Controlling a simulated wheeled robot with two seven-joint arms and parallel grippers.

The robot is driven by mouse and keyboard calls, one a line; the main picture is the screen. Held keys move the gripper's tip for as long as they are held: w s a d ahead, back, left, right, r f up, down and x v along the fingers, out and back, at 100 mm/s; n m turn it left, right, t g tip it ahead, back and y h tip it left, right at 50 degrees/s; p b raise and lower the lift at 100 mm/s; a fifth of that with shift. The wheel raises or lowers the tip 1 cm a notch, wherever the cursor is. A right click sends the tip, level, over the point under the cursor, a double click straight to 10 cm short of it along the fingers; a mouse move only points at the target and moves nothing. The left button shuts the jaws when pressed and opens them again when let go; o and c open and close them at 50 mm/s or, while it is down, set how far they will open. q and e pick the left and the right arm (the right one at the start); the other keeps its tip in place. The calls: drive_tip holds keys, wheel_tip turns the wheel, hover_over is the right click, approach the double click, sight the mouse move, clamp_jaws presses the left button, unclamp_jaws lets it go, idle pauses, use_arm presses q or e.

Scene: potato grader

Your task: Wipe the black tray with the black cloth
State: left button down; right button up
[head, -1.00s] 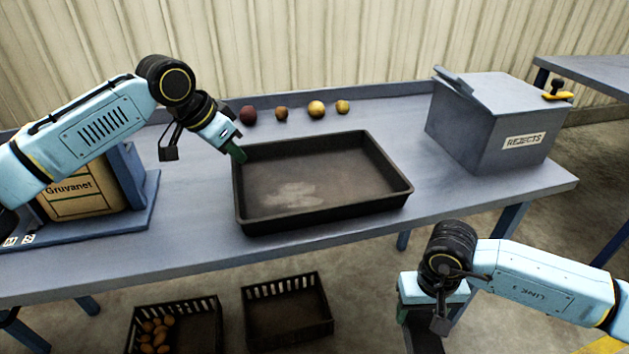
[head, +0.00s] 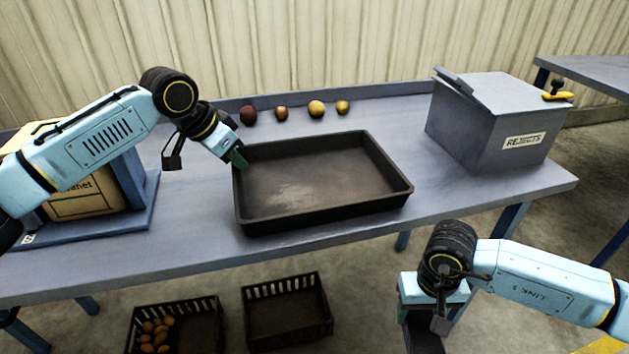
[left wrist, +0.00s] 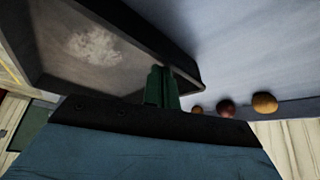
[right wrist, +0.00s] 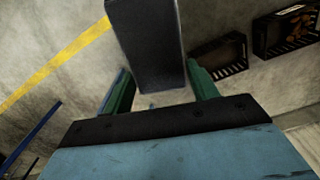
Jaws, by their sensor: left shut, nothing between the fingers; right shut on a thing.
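The black tray (head: 325,222) lies on the table, with a pale smudge (head: 298,195) on the left part of its floor. My left gripper (head: 238,160) is shut and empty at the tray's far left corner. In the left wrist view its green fingers (left wrist: 160,85) are together beside the tray wall (left wrist: 150,40). My right gripper (right wrist: 160,82) is shut on the black cloth (right wrist: 148,45), which looks like a flat dark slab between its fingers. In the head view the cloth (head: 424,338) hangs below that gripper, in front of the table and clear of the tray.
Several potatoes (head: 316,108) lie behind the tray. A grey REJECTS box (head: 490,125) stands at the right, and a printed sack (head: 85,197) at the left. Two black crates (head: 288,312) sit on the floor below, one with potatoes.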

drive_tip(key=shift+r, duration=0.1)
use_arm(q)
wheel_tip(320, 180, up, 6)
drive_tip(key=p, duration=0.9)
drive_tip(key=shift+f, duration=0.1)
use_arm(e)
wheel_tip(320, 180, up, 9)
